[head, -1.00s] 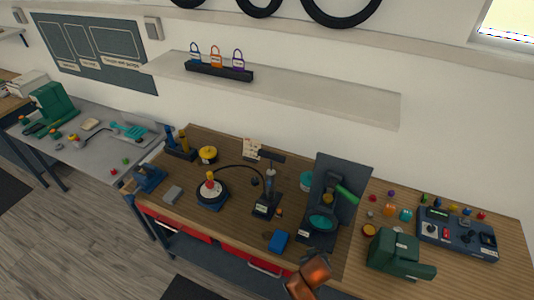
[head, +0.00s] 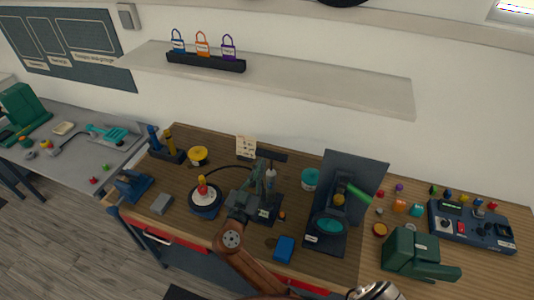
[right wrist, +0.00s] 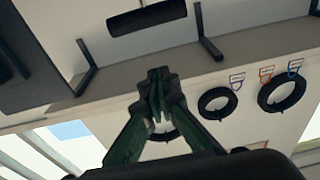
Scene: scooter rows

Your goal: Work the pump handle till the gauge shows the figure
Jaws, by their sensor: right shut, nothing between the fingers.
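The pump (head: 271,186) stands upright in the middle of the wooden bench. Its dark T-shaped handle (head: 272,156) is at the top, and a black hose runs left to a round dark-blue stand. The pump's base (head: 270,213) is partly hidden behind my gripper, and I cannot read a gauge figure. My right gripper (head: 263,170) is shut and empty, reaching up in front of the pump close below the handle. In the right wrist view, its fingertips (right wrist: 157,82) are together, and a dark bar (right wrist: 147,18) lies beyond them, apart.
A card with writing (head: 246,147) stands behind the pump. The round stand (head: 206,199) is left, a blue block (head: 284,248) in front. A dark upright panel (head: 352,180) and a green machine (head: 412,252) are right. A shelf (head: 300,80) with padlocks hangs above.

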